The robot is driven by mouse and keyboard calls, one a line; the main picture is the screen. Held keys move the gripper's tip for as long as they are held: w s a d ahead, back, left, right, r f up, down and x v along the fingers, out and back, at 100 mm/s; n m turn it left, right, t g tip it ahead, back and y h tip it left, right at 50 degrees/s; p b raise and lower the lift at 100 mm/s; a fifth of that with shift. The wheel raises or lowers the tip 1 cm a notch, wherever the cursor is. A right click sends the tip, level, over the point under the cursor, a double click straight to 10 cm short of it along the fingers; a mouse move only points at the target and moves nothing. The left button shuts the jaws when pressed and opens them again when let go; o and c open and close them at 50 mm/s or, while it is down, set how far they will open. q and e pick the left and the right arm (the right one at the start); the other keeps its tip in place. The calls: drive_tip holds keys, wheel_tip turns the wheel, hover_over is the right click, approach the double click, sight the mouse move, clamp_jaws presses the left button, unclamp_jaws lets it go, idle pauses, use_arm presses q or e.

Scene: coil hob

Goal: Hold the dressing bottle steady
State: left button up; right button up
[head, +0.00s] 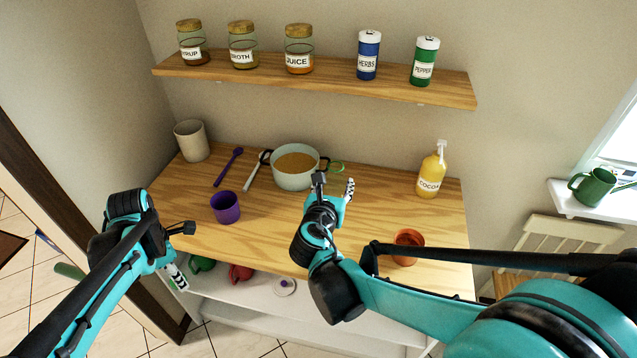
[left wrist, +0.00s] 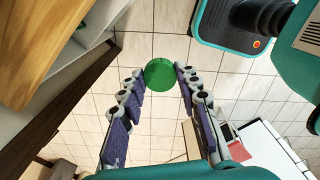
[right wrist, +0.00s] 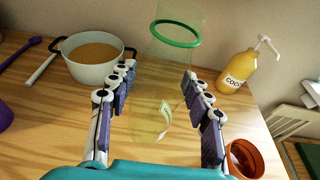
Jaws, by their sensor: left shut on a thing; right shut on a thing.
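The dressing bottle (right wrist: 165,90) is clear glass with a green ring around its neck and a white label, its text unreadable. It stands between the fingers of my right gripper (right wrist: 158,88), which is shut on it, above the wooden counter. In the head view its green ring (head: 337,163) shows beside the pot, next to my right gripper (head: 347,190); the rest is hard to see. My left gripper (left wrist: 161,75) is shut on a round green lid (left wrist: 160,75), seen over the tiled floor. In the head view my left gripper (head: 178,276) hangs low in front of the counter.
On the counter are a pot (head: 295,180) of brown liquid, purple cup (head: 226,208), yellow cocoa bottle (head: 432,172), orange cup (head: 407,240), utensils and beige canister (head: 190,142). A wall shelf (head: 310,82) holds jars. Mugs sit on the shelf below. Bare wood surrounds the purple cup.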

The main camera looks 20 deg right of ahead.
use_arm(q)
drive_tip(key=shift+r, duration=0.15)
use_arm(e)
drive_tip(key=shift+s+d+r, duration=0.2)
drive_tip(key=shift+s+d, duration=0.05)
drive_tip(key=shift+d, duration=0.05)
drive_tip(key=o, duration=0.6)
clamp_jaws()
